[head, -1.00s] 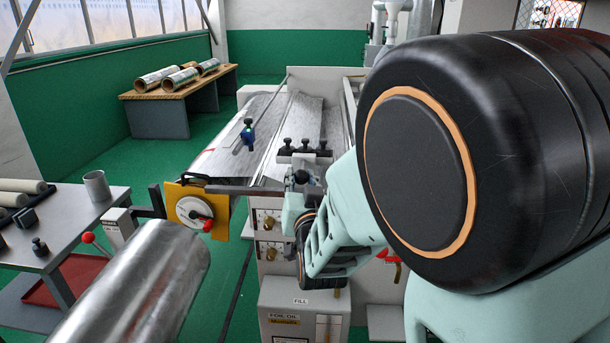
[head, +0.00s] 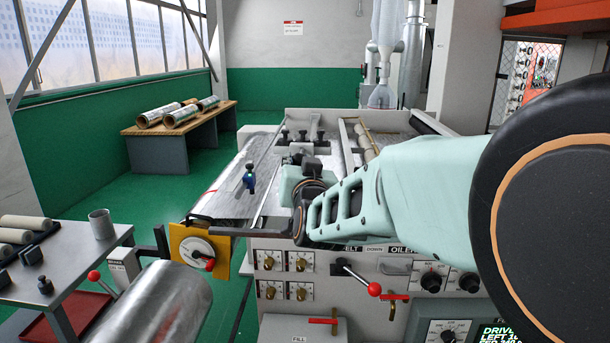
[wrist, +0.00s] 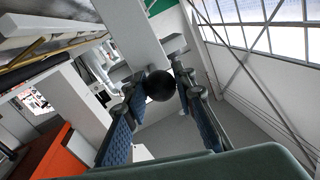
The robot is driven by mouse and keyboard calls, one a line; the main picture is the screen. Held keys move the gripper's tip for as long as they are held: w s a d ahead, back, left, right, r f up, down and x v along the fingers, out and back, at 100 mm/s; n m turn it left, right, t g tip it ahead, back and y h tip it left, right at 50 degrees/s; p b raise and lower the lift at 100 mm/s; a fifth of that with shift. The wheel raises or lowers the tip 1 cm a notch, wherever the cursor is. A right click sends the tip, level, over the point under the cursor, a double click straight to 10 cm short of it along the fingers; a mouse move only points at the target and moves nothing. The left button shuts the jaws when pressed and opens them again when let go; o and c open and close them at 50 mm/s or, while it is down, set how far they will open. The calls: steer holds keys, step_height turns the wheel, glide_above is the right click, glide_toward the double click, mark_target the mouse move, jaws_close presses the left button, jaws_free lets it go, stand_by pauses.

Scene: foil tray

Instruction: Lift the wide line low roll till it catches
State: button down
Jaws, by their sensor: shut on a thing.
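My gripper (wrist: 162,82) shows in the wrist view with its two blue-padded fingers closed around a dark round knob (wrist: 160,86). A grey beam lies behind the knob. In the head view my gripper (head: 302,180) is over the near edge of the foil machine (head: 335,228), at the end of my pale green arm. Its fingertips and the knob's mounting are hidden there. Shiny foil (head: 232,188) lies on the machine's left side. I cannot tell which part is the low roll, or whether it is raised.
A large metal cylinder (head: 165,310) fills the lower left. A yellow plate with a dial (head: 198,250) stands beside it. A red-knobbed lever (head: 358,279) sticks out of the machine's front. A grey table (head: 65,283) is at left; a wooden-topped bench (head: 150,129) holds foil rolls behind.

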step_height(320, 180, up, 2)
steer(key=shift+r, duration=0.15)
steer(key=c, duration=1.9)
jaws_free()
steer(key=o, duration=0.3)
steer(key=shift+f, duration=0.25)
